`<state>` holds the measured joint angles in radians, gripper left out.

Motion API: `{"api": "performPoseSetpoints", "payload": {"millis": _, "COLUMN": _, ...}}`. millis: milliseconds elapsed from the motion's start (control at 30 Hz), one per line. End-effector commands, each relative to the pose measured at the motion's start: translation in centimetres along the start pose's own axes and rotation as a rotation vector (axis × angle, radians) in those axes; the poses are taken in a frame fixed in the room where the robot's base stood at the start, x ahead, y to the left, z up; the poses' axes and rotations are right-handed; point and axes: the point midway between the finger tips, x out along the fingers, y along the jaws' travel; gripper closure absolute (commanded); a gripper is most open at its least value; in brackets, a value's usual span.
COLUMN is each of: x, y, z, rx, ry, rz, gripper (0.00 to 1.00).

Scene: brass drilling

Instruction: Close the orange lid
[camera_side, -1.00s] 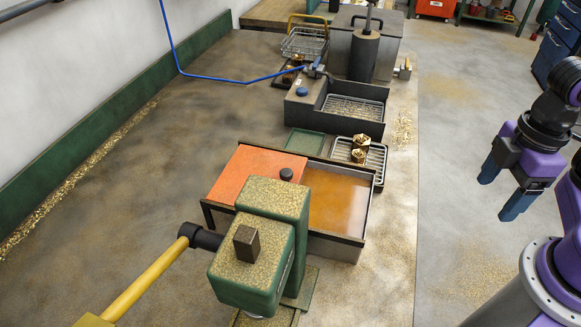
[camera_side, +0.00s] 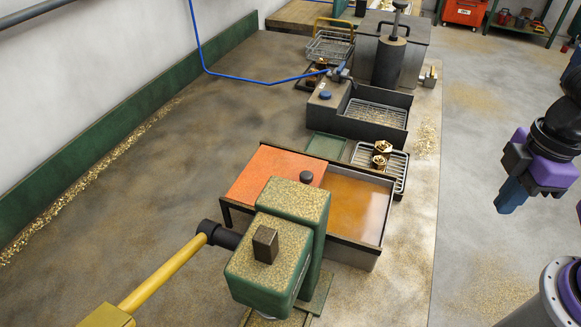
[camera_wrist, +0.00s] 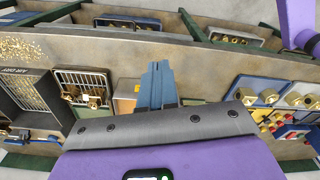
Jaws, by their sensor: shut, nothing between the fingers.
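The orange lid (camera_side: 262,172) lies flat over the left part of a dark-framed bin, with a black knob (camera_side: 306,177) near its right edge. The right part of the bin (camera_side: 372,243) is uncovered and shows an amber surface (camera_side: 345,207). A green drill press head (camera_side: 268,255) hides the bin's near edge. My gripper (camera_side: 506,204) hangs at the right, well apart from the lid, and is shut and empty. In the wrist view my blue fingers (camera_wrist: 157,88) are together; an orange patch (camera_wrist: 125,108) shows just left of them.
A wire rack with brass fittings (camera_side: 382,150) stands just behind the bin. A dark tray with a grate (camera_side: 375,112) and a blue hose (camera_side: 230,78) are farther back. The drill's yellow handle (camera_side: 160,272) extends left. Floor is clear between bench and arm.

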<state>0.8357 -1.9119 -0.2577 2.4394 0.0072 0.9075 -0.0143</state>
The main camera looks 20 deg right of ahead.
Motion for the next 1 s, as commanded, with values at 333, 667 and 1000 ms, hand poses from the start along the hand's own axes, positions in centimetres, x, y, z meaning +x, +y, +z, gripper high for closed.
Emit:
{"api": "performPoseSetpoints", "payload": {"millis": 333, "x": -1.7, "y": 4.0, "z": -14.8, "rx": 0.056, "ry": 0.114, "rz": -0.003, "gripper": 1.0}}
{"api": "performPoseSetpoints", "payload": {"millis": 667, "x": -2.1, "y": 8.6, "z": -28.0, "rx": 0.108, "ry": 0.226, "rz": 0.013, "gripper": 1.0}}
{"api": "performPoseSetpoints", "payload": {"millis": 1000, "x": -1.9, "y": 11.8, "z": -34.7, "rx": 0.139, "ry": 0.294, "rz": 0.032, "gripper": 1.0}}
